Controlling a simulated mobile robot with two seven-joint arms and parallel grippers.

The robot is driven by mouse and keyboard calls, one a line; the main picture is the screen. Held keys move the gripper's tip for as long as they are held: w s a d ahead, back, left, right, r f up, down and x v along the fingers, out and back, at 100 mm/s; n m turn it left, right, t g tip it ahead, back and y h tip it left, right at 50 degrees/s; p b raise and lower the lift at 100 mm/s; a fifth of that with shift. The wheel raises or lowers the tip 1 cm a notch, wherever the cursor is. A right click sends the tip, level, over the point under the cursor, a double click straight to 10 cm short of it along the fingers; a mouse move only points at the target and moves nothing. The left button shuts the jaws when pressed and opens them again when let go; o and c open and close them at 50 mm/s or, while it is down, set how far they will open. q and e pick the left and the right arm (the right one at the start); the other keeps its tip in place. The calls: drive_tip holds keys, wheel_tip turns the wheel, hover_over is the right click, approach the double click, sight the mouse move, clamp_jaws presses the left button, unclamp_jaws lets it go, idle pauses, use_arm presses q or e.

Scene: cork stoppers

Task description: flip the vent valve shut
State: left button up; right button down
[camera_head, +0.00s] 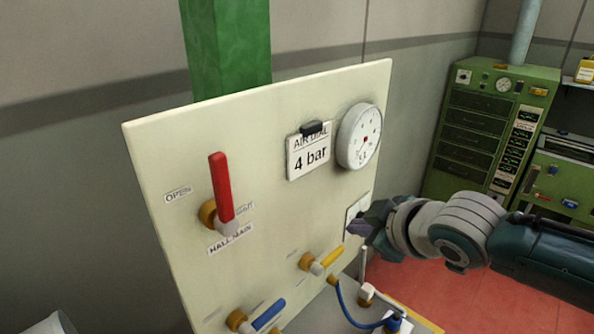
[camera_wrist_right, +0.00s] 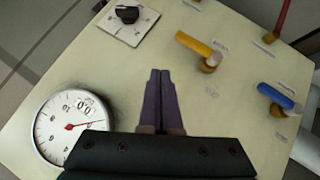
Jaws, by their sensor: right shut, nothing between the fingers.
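A pale upright panel (camera_head: 255,130) carries three lever valves. The small wall labels by the yellow and blue levers are too small to read, so I cannot tell which is the vent valve. The yellow lever (camera_head: 330,259) points right and slightly up from its brass body; it also shows in the right wrist view (camera_wrist_right: 194,44). The blue lever (camera_head: 269,314) is below left of it, also in the right wrist view (camera_wrist_right: 275,96). The red lever (camera_head: 221,187), labelled HALL MAIN, stands upright. My right gripper (camera_head: 357,228) is shut and empty, above right of the yellow lever. My left gripper is out of view.
A round gauge (camera_head: 360,136) and a "4 bar" card (camera_head: 308,152) sit high on the panel. A black knob (camera_wrist_right: 127,14) on a white plate is near my right gripper. A blue hose (camera_head: 345,303) runs below. Green cabinets (camera_head: 482,130) stand behind right.

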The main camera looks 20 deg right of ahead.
drive_tip(key=s+d+r, duration=0.1)
drive_tip(key=s+r, duration=0.3)
drive_tip(key=shift+s+d+r, duration=0.25)
drive_tip(key=shift+d+r, duration=0.15)
drive_tip(key=s+a+r+m+g+p, duration=0.1)
drive_tip(key=s+a+r+g+p, duration=0.1)
drive_tip(key=s, duration=0.5)
drive_tip(key=s+a+r+m+g+p, duration=0.2)
drive_tip(key=s+a+r+p, duration=0.1)
drive_tip(key=s+a, duration=0.2)
drive_tip(key=s+a+r+m+g+p, duration=0.1)
drive_tip(key=s+a+r+g+p, duration=0.1)
drive_tip(key=s, duration=0.8)
drive_tip(key=shift+a+r+m+g+y+p, duration=0.3)
drive_tip(key=shift+a+r+m+y+p, duration=0.15)
drive_tip(key=shift+a+r, duration=0.35)
drive_tip(key=shift+a+f, duration=0.1)
